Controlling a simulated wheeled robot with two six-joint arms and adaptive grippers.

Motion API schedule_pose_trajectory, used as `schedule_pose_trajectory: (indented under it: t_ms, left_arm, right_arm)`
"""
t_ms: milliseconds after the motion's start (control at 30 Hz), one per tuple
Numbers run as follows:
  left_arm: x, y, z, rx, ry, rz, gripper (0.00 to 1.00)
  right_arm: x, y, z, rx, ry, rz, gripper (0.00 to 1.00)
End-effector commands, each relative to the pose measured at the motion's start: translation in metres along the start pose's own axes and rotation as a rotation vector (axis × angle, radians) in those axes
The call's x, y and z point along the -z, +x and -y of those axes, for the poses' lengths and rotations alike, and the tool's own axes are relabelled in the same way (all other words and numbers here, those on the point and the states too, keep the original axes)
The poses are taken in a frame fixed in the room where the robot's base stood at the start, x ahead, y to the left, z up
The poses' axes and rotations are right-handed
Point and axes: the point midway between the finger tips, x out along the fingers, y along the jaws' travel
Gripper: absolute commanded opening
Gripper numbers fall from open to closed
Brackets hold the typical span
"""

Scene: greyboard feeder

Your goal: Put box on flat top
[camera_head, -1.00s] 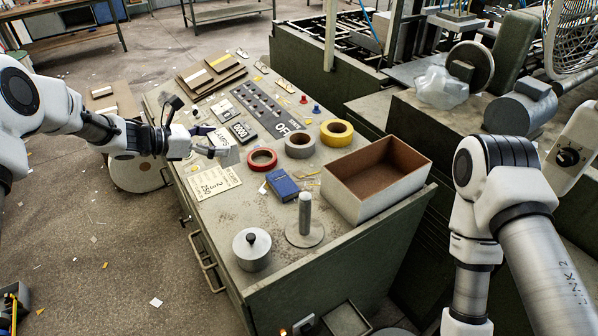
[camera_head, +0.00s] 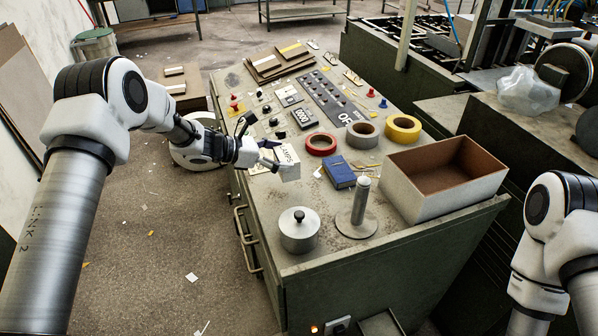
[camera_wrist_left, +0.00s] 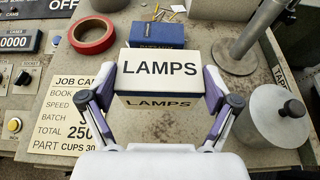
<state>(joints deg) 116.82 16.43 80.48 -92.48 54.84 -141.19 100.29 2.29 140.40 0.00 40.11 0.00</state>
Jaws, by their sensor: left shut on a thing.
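A small white box marked LAMPS (camera_wrist_left: 158,70) is gripped between the two fingers of my left gripper (camera_wrist_left: 160,88) in the left wrist view. In the head view the box (camera_head: 289,160) is held at the tip of my left gripper (camera_head: 270,155), over the left side of the green console's flat top (camera_head: 330,205). From these views I cannot tell whether the box touches the surface. My right arm shows at the right edge of the head view, but its gripper is out of view.
Near the box are a red tape roll (camera_head: 321,144), a blue box (camera_head: 339,173), a job card (camera_wrist_left: 68,112), a lidded metal pot (camera_head: 299,230) and a spindle (camera_head: 360,205). An open carton (camera_head: 440,180) stands at the right. Bare surface lies between pot and blue box.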

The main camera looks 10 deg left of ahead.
Motion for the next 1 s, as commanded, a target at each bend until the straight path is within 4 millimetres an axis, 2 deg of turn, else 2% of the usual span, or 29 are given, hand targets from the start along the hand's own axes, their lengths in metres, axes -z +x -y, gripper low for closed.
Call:
schedule_pose_trajectory:
  t_ms: [33, 367, 733, 767, 1000]
  left_arm:
    - [0.007, 0.003, 0.0, 0.001, -0.003, -0.002, 0.5]
    - [0.056, 0.023, 0.0, 0.0, 0.001, -0.001, 0.5]
    - [0.063, 0.026, 0.0, -0.001, 0.001, 0.0, 0.5]
    - [0.061, 0.025, 0.0, -0.001, 0.001, 0.0, 0.98]
    - [0.061, 0.025, 0.0, -0.001, 0.001, 0.0, 1.0]
  right_arm:
    - [0.0, -0.008, 0.0, 0.0, 0.0, 0.0, 0.4]
    - [0.0, -0.023, 0.0, 0.0, 0.0, 0.0, 0.4]
    - [0.0, -0.015, 0.0, 0.0, 0.0, 0.0, 0.4]
    - [0.0, -0.017, 0.0, 0.0, 0.0, 0.0, 0.4]
    - [0.0, -0.018, 0.0, 0.0, 0.0, 0.0, 0.4]
